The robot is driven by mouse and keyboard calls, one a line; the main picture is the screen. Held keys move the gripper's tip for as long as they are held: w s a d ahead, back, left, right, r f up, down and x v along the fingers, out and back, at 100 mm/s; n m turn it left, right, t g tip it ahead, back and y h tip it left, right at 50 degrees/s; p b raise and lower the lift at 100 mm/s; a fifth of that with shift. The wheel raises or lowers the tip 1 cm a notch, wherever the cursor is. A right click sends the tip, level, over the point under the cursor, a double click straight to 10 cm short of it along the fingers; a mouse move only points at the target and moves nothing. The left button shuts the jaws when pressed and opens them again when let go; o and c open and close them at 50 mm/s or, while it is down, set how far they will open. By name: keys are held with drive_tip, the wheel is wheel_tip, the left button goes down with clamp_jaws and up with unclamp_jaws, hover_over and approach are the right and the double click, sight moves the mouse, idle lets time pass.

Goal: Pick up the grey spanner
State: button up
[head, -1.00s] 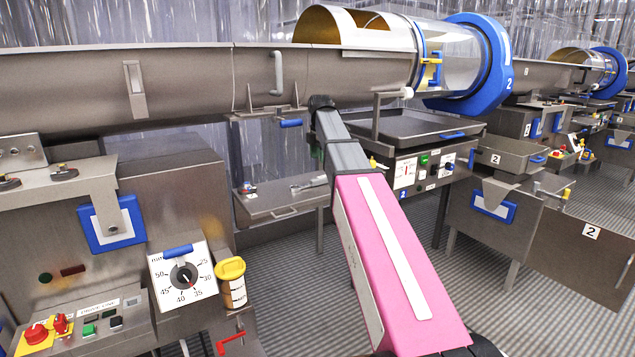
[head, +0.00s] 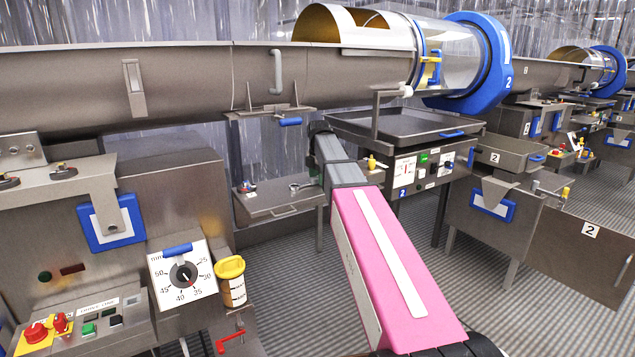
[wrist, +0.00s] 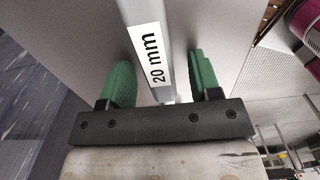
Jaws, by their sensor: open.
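The grey spanner (wrist: 166,20) shows in the wrist view as a straight bar with a white "20 mm" label. It runs between the two green fingers of my gripper (wrist: 162,68). The gripper is open, with a finger on each side of the bar and a visible gap on both sides. In the head view one end of the spanner (head: 297,187) shows on a small metal shelf (head: 262,205); the rest is behind my arm.
A large metal trough (head: 190,85) runs above the shelf, and a flat tray table (head: 420,124) stands to its right. A control cabinet with a dial (head: 182,274) and a yellow-lidded jar (head: 231,282) stand at the front left. Ribbed floor (head: 290,275) lies open between.

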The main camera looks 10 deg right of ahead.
clamp_jaws()
